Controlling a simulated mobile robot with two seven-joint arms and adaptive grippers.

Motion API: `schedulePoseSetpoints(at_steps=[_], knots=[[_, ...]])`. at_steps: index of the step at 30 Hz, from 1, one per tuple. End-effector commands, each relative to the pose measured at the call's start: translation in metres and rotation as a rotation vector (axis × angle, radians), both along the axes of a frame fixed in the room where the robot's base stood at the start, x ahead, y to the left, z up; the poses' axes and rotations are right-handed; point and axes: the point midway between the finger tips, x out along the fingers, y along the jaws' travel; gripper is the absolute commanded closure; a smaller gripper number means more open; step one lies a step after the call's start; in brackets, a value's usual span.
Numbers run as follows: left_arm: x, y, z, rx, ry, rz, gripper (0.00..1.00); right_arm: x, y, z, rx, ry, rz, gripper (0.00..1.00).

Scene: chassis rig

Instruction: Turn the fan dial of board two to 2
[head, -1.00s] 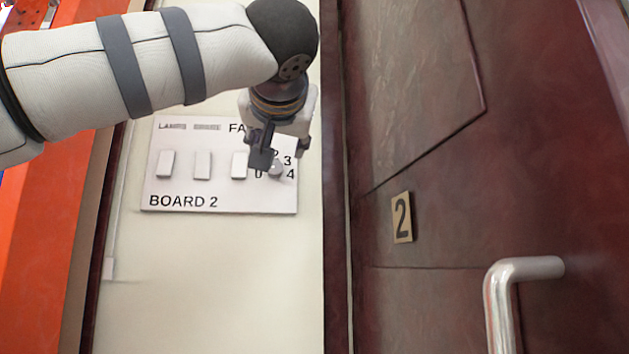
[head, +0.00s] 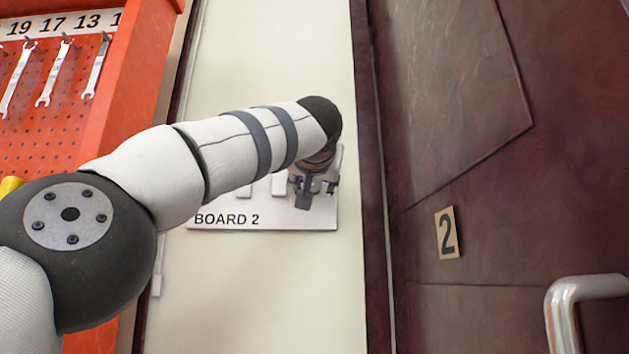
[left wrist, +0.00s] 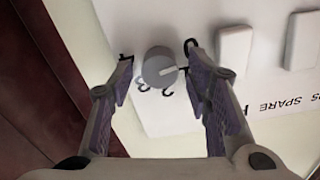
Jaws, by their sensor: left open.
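Board two (head: 230,217) is a pale panel on the wall, labelled BOARD 2, partly covered by my left arm. My left gripper (head: 316,194) is in front of its right part and hides the dial in the head view. In the left wrist view, the round grey fan dial (left wrist: 159,67) lies between the two open fingers of my left gripper (left wrist: 160,62), with a gap visible on each side. My right gripper is not in view.
White switches (left wrist: 234,47) stand beside the dial on the board. A dark red door with a number 2 plate (head: 447,233) and a metal handle (head: 575,305) is at the right. An orange tool rack (head: 62,120) with wrenches is at the left.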

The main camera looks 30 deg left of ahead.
Motion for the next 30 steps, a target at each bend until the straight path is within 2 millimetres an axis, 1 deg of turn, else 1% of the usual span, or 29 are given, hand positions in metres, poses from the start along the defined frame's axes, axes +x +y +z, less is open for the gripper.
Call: schedulePoseSetpoints(at_steps=[3,4,5,6,8,9,10,20,25,30], knots=[[-0.0001,-0.0001,-0.0001,0.0,0.0,0.0,0.55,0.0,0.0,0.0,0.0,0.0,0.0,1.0],[-0.0001,-0.0001,-0.0002,0.0,0.001,0.0,0.6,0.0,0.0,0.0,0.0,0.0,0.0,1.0],[-0.0001,-0.0001,-0.0002,0.0,0.001,0.0,0.67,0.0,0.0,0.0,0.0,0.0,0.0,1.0],[0.0,0.0,-0.0003,0.0,0.001,0.0,0.76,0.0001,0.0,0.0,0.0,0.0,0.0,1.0],[0.0,0.0,-0.0003,0.0,0.001,0.0,0.89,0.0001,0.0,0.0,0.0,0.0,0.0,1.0],[0.0,0.0,-0.0004,0.0,0.001,0.0,0.98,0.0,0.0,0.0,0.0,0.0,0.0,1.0],[0.0,0.0,-0.0004,0.0,0.001,0.0,1.0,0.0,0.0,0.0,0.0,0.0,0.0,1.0],[0.0001,-0.0004,-0.0006,0.031,0.016,0.0,1.0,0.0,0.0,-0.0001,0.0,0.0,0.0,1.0],[0.0003,-0.0005,-0.0007,0.112,0.055,0.001,1.0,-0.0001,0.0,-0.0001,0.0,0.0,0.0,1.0],[0.0004,-0.0012,-0.0007,0.242,0.117,0.003,1.0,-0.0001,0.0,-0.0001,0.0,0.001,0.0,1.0]])
